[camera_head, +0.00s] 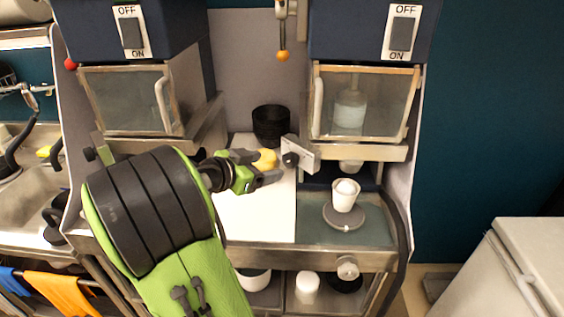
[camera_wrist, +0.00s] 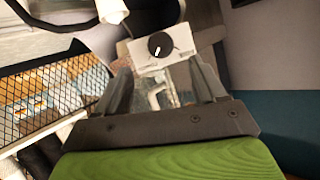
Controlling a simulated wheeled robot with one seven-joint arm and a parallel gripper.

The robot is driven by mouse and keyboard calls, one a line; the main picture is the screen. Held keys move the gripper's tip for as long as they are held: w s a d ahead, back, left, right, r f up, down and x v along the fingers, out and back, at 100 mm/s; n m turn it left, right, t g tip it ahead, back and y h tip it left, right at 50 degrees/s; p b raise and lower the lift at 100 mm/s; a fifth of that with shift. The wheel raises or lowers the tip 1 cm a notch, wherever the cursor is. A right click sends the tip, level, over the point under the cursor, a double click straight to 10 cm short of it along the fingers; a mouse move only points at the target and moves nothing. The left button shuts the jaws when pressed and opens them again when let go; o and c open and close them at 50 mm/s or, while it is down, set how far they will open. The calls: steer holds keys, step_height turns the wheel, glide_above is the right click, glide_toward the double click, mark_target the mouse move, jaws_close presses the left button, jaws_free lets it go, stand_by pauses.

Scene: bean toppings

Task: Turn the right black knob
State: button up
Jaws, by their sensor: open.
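The right black knob (camera_head: 290,159) sits on a pale metal plate (camera_head: 307,153) at the lower left of the right machine. In the wrist view the round knob (camera_wrist: 160,45), with a white pointer mark, shows ahead of the fingers and between their lines. My gripper (camera_head: 273,166) is open and empty, just left of the knob, with a small gap seeming to remain. In the wrist view my gripper (camera_wrist: 163,75) has its two fingers spread, pointing toward the knob's plate. Another black knob (camera_head: 89,154) is at the left machine.
Black stacked bowls (camera_head: 271,125) and a yellow object (camera_head: 266,159) stand behind my gripper. A white cup (camera_head: 345,195) stands on a round grey plate (camera_head: 343,216) under the right machine. A black hose (camera_head: 399,235) hangs at the right. The white board (camera_head: 262,215) is mostly clear.

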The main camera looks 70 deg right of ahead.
mark_target(287, 162)
steer(key=x, duration=0.9)
steer(key=shift+w+p, duration=0.1)
steer(key=shift+p, duration=0.25)
steer(key=c, duration=1.1)
